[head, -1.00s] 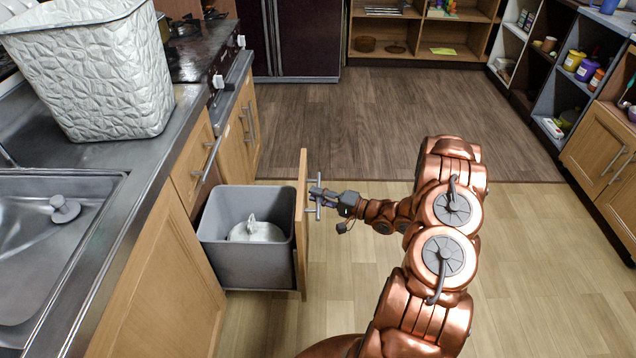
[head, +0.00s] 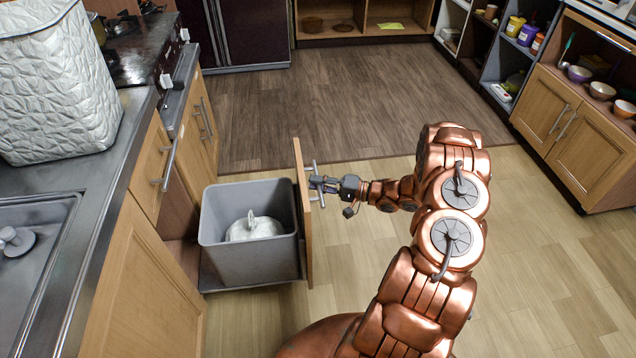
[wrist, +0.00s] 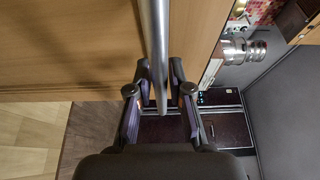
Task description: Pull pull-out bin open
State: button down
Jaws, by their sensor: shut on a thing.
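The pull-out bin is a grey open-topped tub (head: 250,262) behind a wooden front panel (head: 303,225). It stands out from the counter, with a gap between tub and cabinet. A pale lidded object with a knob (head: 254,228) sits inside the tub. A metal bar handle (head: 313,172) is on the panel's outer face. My gripper (head: 318,184) is at this handle, to the right of the panel. In the wrist view the handle bar (wrist: 156,45) runs down between the two fingers of my gripper (wrist: 160,103), which are closed around it.
A steel counter with a sink (head: 30,250) runs along the left, with a white textured basket (head: 55,85) on it. A stove (head: 135,45) stands farther back. Open shelves and cabinets (head: 575,125) line the right. The floor (head: 540,270) right of my arm is clear.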

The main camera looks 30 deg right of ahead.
jog(key=c, duration=1)
grip_release()
jog(key=shift+c, duration=0.2)
jog(key=shift+d, duration=0.1)
jog(key=v, duration=1.2)
